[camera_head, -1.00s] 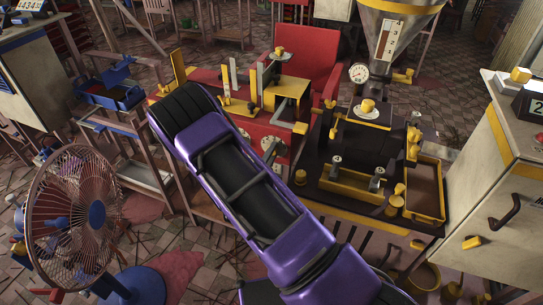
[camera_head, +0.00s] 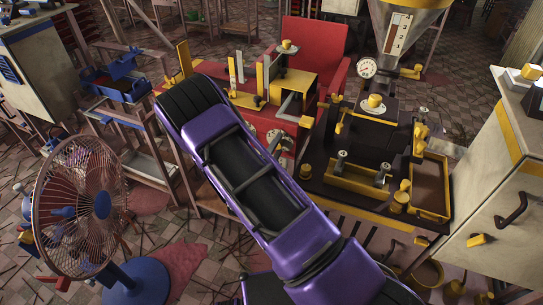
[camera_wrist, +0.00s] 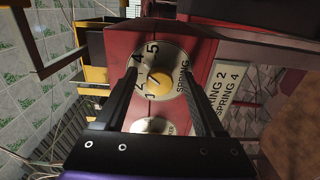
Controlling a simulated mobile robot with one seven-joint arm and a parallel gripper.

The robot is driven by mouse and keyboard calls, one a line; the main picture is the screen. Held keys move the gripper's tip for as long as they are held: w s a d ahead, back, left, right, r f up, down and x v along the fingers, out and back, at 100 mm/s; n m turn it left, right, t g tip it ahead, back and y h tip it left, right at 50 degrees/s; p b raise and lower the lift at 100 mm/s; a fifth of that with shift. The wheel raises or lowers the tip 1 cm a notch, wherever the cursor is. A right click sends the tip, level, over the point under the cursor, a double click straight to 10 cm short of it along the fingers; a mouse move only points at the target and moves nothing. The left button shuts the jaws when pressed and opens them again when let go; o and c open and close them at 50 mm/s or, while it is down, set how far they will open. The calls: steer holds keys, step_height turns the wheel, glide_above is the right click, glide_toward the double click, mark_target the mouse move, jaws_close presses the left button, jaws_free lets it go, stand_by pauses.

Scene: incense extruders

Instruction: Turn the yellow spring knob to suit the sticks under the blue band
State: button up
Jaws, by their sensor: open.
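The yellow spring knob (camera_wrist: 156,82) sits at the centre of a pale round dial (camera_wrist: 172,56) marked SPRING, on a red panel, in the wrist view. The numbers 5, 4, 2 and 1 are readable along its left side; which number the knob points to is hard to tell. My gripper (camera_wrist: 159,72) is open, its two black fingers on either side of the knob with a gap to each. In the head view my purple arm hides the gripper and the knob. Thin pale sticks (camera_head: 232,68) stand on the bench behind; I cannot make out a blue band.
A white sign (camera_wrist: 226,88) reading SPRING 2 and SPRING 4 is right of the dial, partly covered. A second pale dial (camera_wrist: 153,126) lies below. The dark extruder bench (camera_head: 330,153) is to the right, a standing fan (camera_head: 80,205) to the left.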

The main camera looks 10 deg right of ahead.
steer(key=v, duration=1.7)
steer(key=shift+s+a, duration=0.1)
